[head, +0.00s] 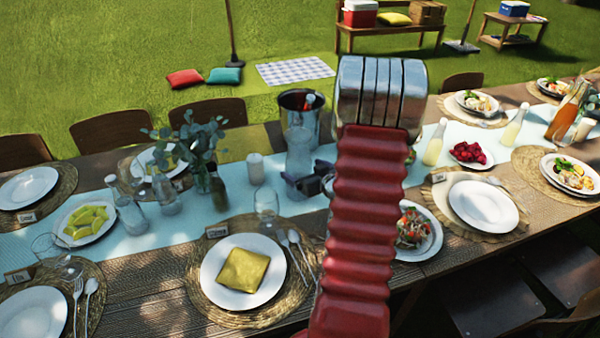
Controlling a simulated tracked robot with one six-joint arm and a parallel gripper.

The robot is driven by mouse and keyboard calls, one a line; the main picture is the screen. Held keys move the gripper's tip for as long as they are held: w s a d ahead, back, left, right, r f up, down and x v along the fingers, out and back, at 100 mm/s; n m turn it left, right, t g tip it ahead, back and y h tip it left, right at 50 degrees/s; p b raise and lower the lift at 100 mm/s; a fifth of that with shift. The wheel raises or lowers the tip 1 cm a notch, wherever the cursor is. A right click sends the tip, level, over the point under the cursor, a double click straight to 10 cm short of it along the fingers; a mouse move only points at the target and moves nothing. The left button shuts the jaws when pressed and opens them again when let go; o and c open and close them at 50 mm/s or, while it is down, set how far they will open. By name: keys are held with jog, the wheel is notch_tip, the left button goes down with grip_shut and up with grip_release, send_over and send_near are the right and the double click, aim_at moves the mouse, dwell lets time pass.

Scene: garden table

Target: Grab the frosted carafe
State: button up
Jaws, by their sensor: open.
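A pale, bluish frosted carafe (299,150) stands upright on the light runner near the middle of the table, just left of my red arm. Dark jaws of my gripper (304,183) show low at the carafe's front, partly behind my arm. The gripper is open, with nothing seen held in it. The carafe's lower part is partly covered by the jaws. I cannot tell whether the jaws touch it or stand around it.
Plates line the table (150,310). My arm hides the runner to the right.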

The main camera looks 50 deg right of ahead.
jog(key=shift+x, duration=1.9)
jog(key=shift+c, duration=0.3)
jog(key=c, duration=1.8)
jog(key=shift+r, duration=0.1)
